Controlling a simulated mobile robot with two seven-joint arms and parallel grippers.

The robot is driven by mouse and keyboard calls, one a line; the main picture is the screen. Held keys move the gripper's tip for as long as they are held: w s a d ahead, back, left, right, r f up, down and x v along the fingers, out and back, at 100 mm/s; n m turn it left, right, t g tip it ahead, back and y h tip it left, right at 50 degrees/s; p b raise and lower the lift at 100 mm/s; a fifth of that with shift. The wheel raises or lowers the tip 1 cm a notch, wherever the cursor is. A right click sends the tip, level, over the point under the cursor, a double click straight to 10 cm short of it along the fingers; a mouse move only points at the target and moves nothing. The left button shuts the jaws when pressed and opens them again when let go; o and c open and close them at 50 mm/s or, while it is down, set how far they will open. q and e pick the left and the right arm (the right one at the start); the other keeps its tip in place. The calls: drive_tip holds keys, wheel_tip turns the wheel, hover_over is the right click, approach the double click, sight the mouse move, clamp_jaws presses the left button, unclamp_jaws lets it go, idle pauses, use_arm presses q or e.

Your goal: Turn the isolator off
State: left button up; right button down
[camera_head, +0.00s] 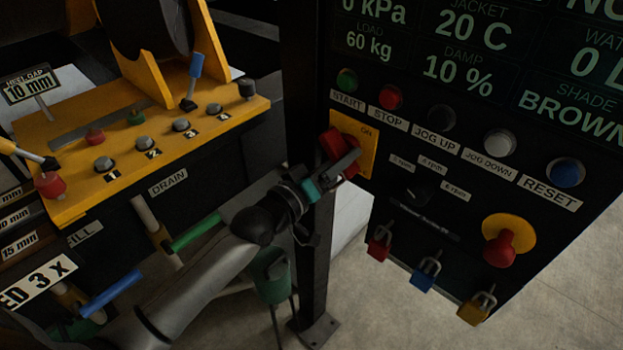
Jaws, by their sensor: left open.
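The isolator is a red rotary handle (331,146) on a yellow plate (369,139) at the left side of the black control panel. The word ON is readable at the plate's upper right. My left gripper (345,166) reaches in from the lower left, with its open fingers at the lower part of the red handle. The fingers overlap the handle in this view, and I cannot tell whether they touch it. They hide part of the handle and the plate's lower edge. My right gripper is not in view.
Start (347,80), stop (390,97) and reset (566,172) buttons sit close by on the panel. Below are a red emergency stop (499,250) and several hanging padlocks (424,274). A yellow control desk (200,135) with levers stands left. A dark post (318,260) stands behind my gripper.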

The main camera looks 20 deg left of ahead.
use_arm(q)
drive_tip(key=b+v, duration=0.2)
drive_tip(key=v, duration=1.2)
drive_tip(key=shift+s, duration=0.25)
drive_tip(key=shift+a, duration=0.15)
drive_tip(key=s+a+f+g+y+b, duration=0.2)
drive_tip(key=f+b, duration=0.1)
drive_tip(key=f, duration=1)
drive_tip(key=s+a+f+m+g+y+b, duration=0.1)
drive_tip(key=s+a+f+g+y+b, duration=0.15)
drive_tip(key=f, duration=1.15)
drive_tip(key=s+a+f+g+y+b, duration=0.1)
drive_tip(key=a+f+g+b, duration=0.2)
drive_tip(key=f, duration=1)
drive_tip(key=s+d+f+m+g+b, duration=0.2)
drive_tip(key=s+f+b, duration=0.1)
drive_tip(key=s+f, duration=0.55)
drive_tip(key=s+d+f+m+g+b, duration=0.1)
drive_tip(key=s+f+g+b, duration=0.3)
drive_tip(key=f, duration=0.8)
drive_tip(key=s+d+f+m+g+b, duration=0.1)
drive_tip(key=s+d+f, duration=0.1)
drive_tip(key=s+f, duration=0.3)
drive_tip(key=s+d+f+m+g+b, duration=0.1)
drive_tip(key=s+d+f+m+b, duration=0.1)
drive_tip(key=s+f, duration=0.3)
drive_tip(key=s, duration=0.4)
drive_tip(key=shift+s+d+y, duration=0.2)
drive_tip(key=shift+d+y, duration=0.15)
drive_tip(key=shift+d, duration=0.05)
